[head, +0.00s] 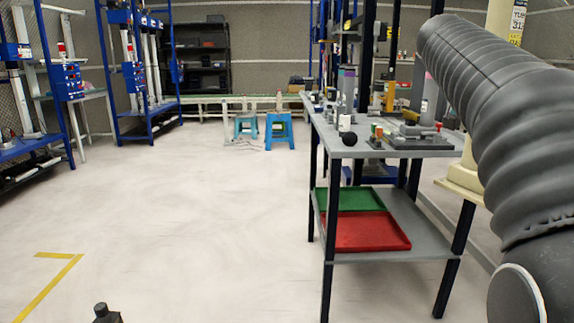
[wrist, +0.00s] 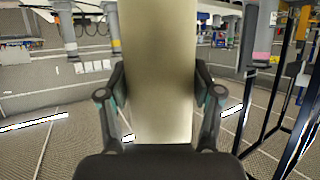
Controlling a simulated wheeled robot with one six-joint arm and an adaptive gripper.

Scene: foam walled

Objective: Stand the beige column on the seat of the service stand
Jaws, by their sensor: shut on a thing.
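The beige column (wrist: 160,70) fills the middle of the wrist view, upright between the two fingers of my gripper (wrist: 160,105), which is shut on it. The column's top runs out of that view, and the dark gripper body hides part of its lower side. In the head view a cream column with a wider foot (head: 459,188) shows behind my grey arm, in front of the table's right side; it appears to be the same column. Its foot is off the floor. My gripper is hidden in the head view. I cannot tell for certain which thing is the service stand or its seat.
A grey table (head: 405,153) with tools and fixtures stands at right. Its lower shelf holds a green tray (head: 350,199) and a red tray (head: 365,232). Blue stools (head: 279,128) stand farther back. Blue racks (head: 150,75) line the left. The floor at centre left is clear.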

